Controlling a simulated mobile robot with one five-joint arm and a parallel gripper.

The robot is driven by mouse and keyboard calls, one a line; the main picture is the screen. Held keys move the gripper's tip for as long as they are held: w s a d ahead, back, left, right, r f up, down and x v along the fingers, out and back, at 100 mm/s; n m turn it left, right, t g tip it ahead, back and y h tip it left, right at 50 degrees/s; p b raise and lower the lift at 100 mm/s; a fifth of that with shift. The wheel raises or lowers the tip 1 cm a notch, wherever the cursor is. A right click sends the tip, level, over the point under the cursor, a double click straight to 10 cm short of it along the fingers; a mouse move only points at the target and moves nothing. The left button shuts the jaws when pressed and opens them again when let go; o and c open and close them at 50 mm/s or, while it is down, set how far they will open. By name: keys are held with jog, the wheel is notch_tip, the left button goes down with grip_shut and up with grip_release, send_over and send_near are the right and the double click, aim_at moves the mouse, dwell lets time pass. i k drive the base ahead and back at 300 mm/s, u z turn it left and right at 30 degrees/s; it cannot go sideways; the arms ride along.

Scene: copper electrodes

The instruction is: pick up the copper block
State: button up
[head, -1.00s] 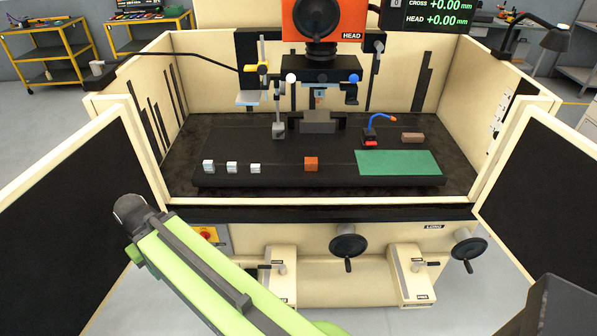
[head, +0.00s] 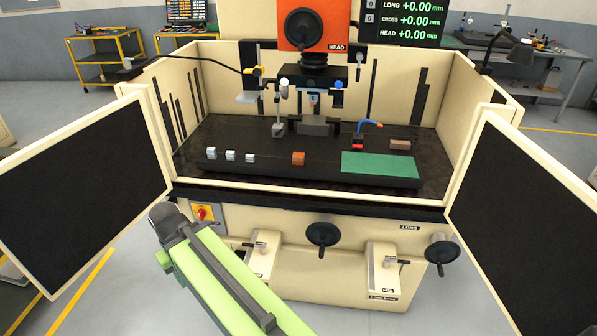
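The copper block (head: 298,159) is a small orange-brown cube. It sits on the black worktable (head: 270,176) inside the open machine enclosure, near the table's front edge and left of a green mat (head: 380,164). Nothing touches it. My green arm link rises from the bottom of the view to a dark rounded joint at the enclosure's front left, well short of the block. My gripper is not in view.
Several small silvery blocks (head: 230,156) stand in a row left of the copper block. A brownish block (head: 400,145) lies behind the mat. The orange machine head (head: 318,25) hangs above the table's back. Open doors (head: 85,185) flank the front; handwheels (head: 322,234) protrude below.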

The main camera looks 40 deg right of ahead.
aim_at(297, 158)
jog(key=z, duration=0.25)
jog(key=i, duration=0.7)
jog(key=u, duration=0.25)
jog(key=k, duration=0.7)
jog(key=z, duration=0.15)
jog(key=i, duration=0.9)
jog(key=u, duration=0.05)
